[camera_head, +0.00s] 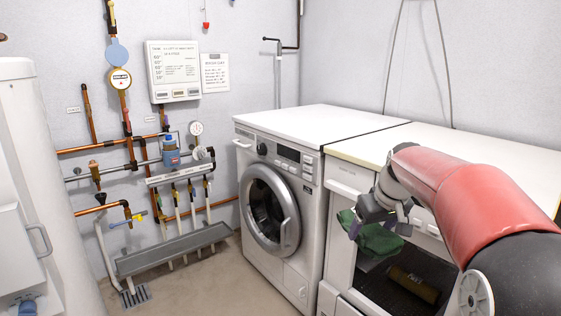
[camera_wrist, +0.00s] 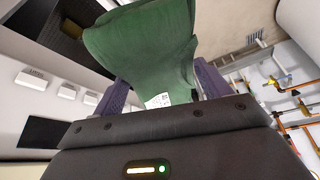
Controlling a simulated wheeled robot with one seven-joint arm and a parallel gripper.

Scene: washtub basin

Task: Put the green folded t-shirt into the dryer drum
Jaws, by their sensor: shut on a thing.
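The green folded t-shirt (camera_head: 380,241) is gripped in the air in front of the right-hand white machine (camera_head: 348,178). My gripper (camera_head: 372,222) is shut on it, and its edges droop below the fingers. In the wrist view, the green t-shirt (camera_wrist: 145,45) spreads beyond the two purple fingers of my gripper (camera_wrist: 160,90). The front-loading machine (camera_head: 311,215) on the left has a round door (camera_head: 270,211) with a grey ring and dark glass. That door looks closed. I cannot tell which machine has the dryer drum.
A dark recess (camera_head: 372,285) opens low in the right-hand machine, with an olive-brown rolled thing (camera_head: 413,285) in it. Pipes and valves (camera_head: 130,150) line the left wall above a grey trough (camera_head: 172,248). A white cylinder (camera_head: 40,150) stands far left. The floor (camera_head: 245,285) before the left machine is clear.

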